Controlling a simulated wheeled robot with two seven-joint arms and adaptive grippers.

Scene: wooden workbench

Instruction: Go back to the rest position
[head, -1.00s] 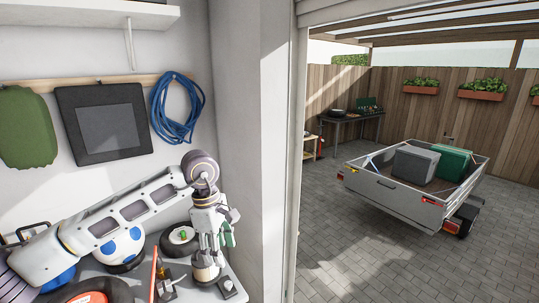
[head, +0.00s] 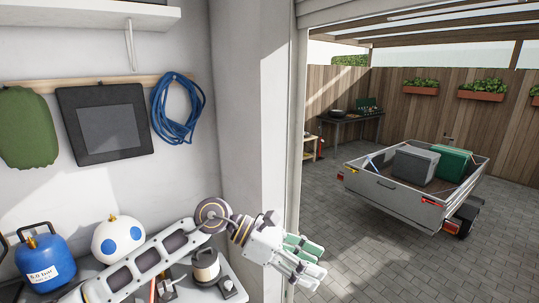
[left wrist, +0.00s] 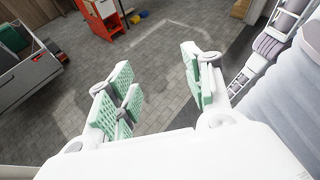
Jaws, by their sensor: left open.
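My left gripper (head: 303,262) is open and empty, with green pads on its fingers. In the head view it hangs in the air to the right of the workbench (head: 233,284), beyond its right end and in front of the door opening. In the left wrist view the gripper (left wrist: 165,90) has its fingers wide apart, with only the paved ground (left wrist: 160,50) between them. My right gripper is in neither view.
On the workbench stand a blue gas bottle (head: 46,260), a white and blue round container (head: 119,240) and a beige-and-black canister (head: 206,265). The white wall corner (head: 262,120) is close to my left arm. A trailer (head: 412,190) stands outside on open paving.

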